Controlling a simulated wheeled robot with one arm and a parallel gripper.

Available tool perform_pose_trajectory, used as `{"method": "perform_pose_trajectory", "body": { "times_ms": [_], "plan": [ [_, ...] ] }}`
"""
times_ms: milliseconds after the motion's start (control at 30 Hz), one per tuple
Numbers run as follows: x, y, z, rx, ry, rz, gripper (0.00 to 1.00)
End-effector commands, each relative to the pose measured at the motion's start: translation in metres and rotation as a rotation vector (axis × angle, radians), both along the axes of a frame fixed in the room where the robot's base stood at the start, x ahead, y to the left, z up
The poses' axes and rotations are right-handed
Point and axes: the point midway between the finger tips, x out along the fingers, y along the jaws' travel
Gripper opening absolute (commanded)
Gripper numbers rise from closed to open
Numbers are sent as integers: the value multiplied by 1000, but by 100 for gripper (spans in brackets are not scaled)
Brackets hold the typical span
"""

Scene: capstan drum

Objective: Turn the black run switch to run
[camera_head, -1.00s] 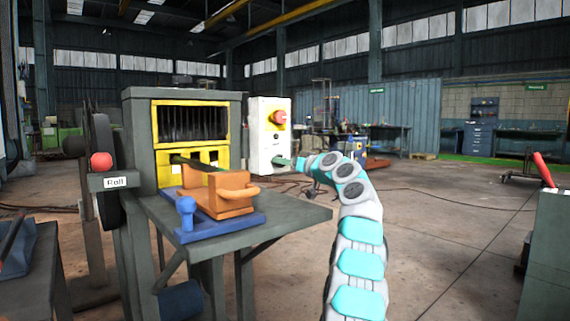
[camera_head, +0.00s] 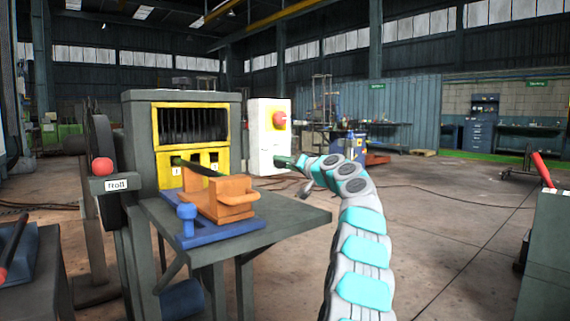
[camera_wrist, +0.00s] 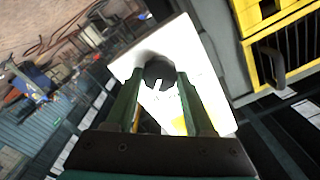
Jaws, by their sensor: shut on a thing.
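The black run switch (camera_wrist: 160,70) is a round dark knob with a white pointer mark on the face of a white control box (camera_wrist: 207,72). In the wrist view its mark points toward the bottom of the picture, tilted slightly left. My gripper (camera_wrist: 161,82) has its two green fingers on either side of the knob, shut on it. In the head view my gripper (camera_head: 290,162) is at the lower front of the white box (camera_head: 259,139), and the switch is hidden or too small to make out there. The label positions around the switch cannot be read.
A red knob (camera_head: 279,119) sits higher on the box. Left of it stands a grey machine with a yellow frame (camera_head: 190,103). A grey table (camera_head: 290,218) holds an orange fixture (camera_head: 228,196) on a blue base. A red-ball lever (camera_head: 102,166) is at left. Open floor lies right.

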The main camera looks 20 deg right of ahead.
Motion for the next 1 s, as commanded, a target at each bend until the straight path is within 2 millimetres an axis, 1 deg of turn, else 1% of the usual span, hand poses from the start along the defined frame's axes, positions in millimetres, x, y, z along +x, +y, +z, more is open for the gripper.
{"method": "perform_pose_trajectory", "body": {
  "times_ms": [233, 267, 500, 833, 1000],
  "plan": [
    [0, -1, 1, 2, -2, -2, 0],
    [0, -1, 1, 2, -2, -2, 57],
    [0, 0, 0, 0, -2, -1, 84],
    [-2, -1, 1, 0, -2, -1, 84],
    [-13, -4, 2, 0, -4, -2, 84]
  ]
}}
